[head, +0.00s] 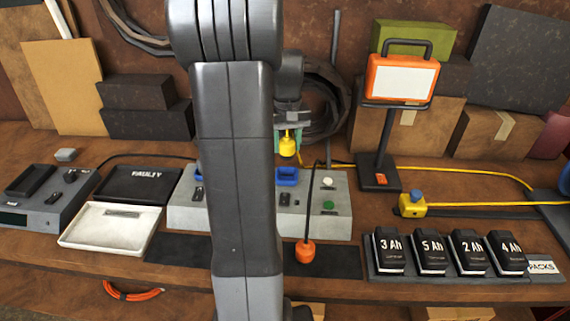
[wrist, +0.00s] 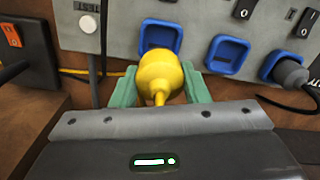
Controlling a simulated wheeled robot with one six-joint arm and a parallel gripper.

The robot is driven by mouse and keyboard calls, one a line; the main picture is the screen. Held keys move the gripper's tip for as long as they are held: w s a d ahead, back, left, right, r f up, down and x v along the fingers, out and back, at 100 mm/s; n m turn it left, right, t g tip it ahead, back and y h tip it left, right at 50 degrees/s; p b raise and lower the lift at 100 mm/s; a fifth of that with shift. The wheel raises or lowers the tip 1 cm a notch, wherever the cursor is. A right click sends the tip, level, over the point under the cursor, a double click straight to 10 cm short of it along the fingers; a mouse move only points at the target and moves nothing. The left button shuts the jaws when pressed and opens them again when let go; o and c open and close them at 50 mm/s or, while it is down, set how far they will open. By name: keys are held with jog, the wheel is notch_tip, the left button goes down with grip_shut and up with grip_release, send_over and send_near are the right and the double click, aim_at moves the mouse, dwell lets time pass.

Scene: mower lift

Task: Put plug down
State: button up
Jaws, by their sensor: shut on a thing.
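My gripper (head: 287,134) is shut on a yellow plug (head: 288,146). In the head view it holds the plug at the back of the grey socket box (head: 340,215), above a blue socket (head: 287,176) in the picture. In the wrist view the plug (wrist: 165,75) sits between the two green fingers (wrist: 160,88), partly covering a blue socket (wrist: 160,32). Its front end is hidden, so I cannot tell whether it touches the box. A yellow cable (head: 430,168) runs along the bench to the right.
An orange-ended black rod or cord (head: 305,252) crosses the box front. A work lamp (head: 402,80), a yellow block (head: 412,206) and battery packs (head: 430,252) stand right. A white tray (head: 105,226) and black FAULTY tray (head: 145,184) lie left. In the wrist view, another plug (wrist: 292,75) occupies a socket.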

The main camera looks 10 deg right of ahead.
aim_at(287, 140)
jog(key=shift+f, duration=3.6)
jog(key=shift+f, duration=0.35)
jog(key=o, duration=1)
jog(key=shift+r+p, duration=0.3)
jog(key=shift+r, duration=0.15)
notch_tip(287, 140, up, 12)
jog(key=shift+f, duration=0.1)
